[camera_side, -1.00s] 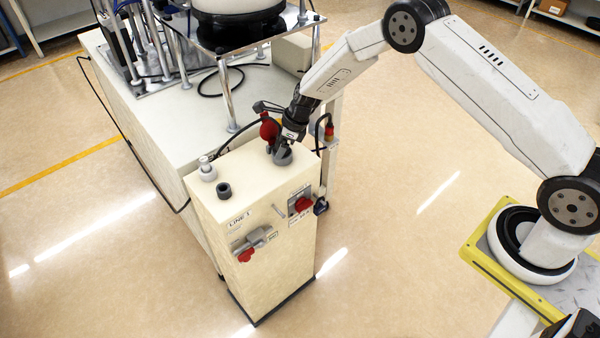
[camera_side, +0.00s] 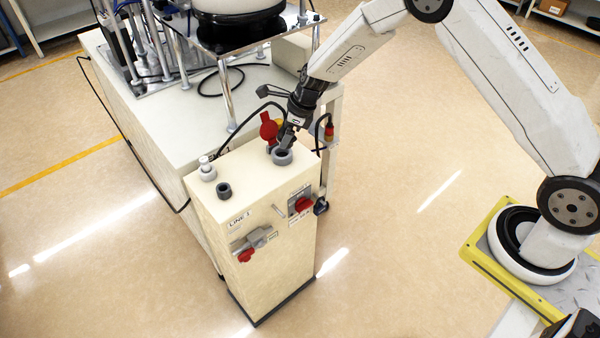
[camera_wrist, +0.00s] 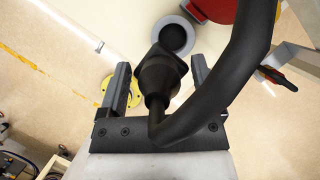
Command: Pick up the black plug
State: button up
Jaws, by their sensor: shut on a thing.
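The black plug (camera_wrist: 162,72) is between the fingers of my gripper (camera_wrist: 161,85) in the wrist view, with its thick black cable (camera_wrist: 222,85) curving away up and right. My gripper (camera_side: 287,138) is shut on it, just above the grey round socket (camera_side: 282,156) on top of the cream cabinet. The socket's dark opening shows in the side view, and its ring (camera_wrist: 174,37) appears beyond the plug in the wrist view. The plug is small and dark against the gripper in the side view, so its exact clearance from the socket is hard to tell.
A red part (camera_side: 268,129) stands close behind the socket. A grey-white fitting (camera_side: 207,171) and a dark round socket (camera_side: 224,190) are on the left of the cabinet (camera_side: 268,275) top. A feeder bench (camera_side: 190,110) stands behind. Open floor lies to the right.

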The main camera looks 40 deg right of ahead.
jog(key=s+r, duration=0.7)
jog(key=s, duration=0.4)
jog(key=shift+s+d+r, duration=0.15)
jog(key=shift+s+d, duration=0.2)
jog(key=shift+d, duration=0.05)
